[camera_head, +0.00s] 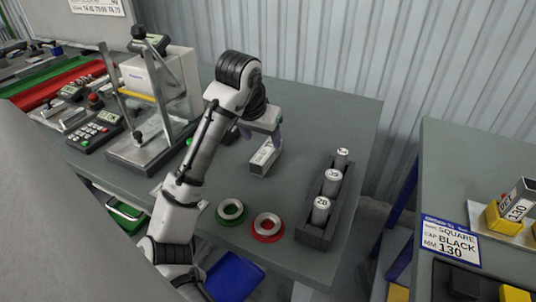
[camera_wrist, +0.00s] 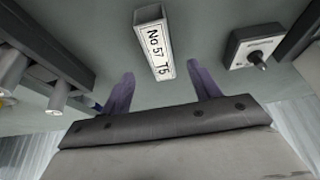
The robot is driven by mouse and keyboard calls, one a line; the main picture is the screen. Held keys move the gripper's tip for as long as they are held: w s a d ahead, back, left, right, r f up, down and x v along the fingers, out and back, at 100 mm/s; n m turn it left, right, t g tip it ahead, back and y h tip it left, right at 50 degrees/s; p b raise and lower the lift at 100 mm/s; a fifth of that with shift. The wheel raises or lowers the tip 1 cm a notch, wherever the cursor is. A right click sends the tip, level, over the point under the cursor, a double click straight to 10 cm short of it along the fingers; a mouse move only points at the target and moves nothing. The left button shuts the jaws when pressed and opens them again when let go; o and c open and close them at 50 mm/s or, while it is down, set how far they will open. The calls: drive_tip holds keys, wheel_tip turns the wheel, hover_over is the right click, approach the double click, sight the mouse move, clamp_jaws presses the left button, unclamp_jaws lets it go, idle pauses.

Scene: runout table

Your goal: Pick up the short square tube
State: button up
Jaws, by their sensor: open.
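A short square tube (camera_head: 264,158) with a white label lies on the grey table below my gripper in the head view. The gap between fingers and tube is hard to judge.
A dark rack (camera_head: 318,232) of numbered cylinders stands to the right. A green ring (camera_head: 231,221) and a red ring (camera_head: 277,234) lie near the front edge. A measuring stand (camera_head: 138,150) is at left. Another table (camera_head: 470,150) holds a tube marked 130 on yellow blocks.

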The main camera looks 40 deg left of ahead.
sight(266, 150)
drive_tip(key=p+x, duration=0.1)
drive_tip(key=x, duration=0.6)
drive_tip(key=shift+w+f+p, duration=0.15)
drive_tip(key=shift+f+p, duration=0.1)
drive_tip(key=shift+p, duration=0.05)
drive_tip(key=shift+r, duration=0.1)
drive_tip(key=c, duration=1.1)
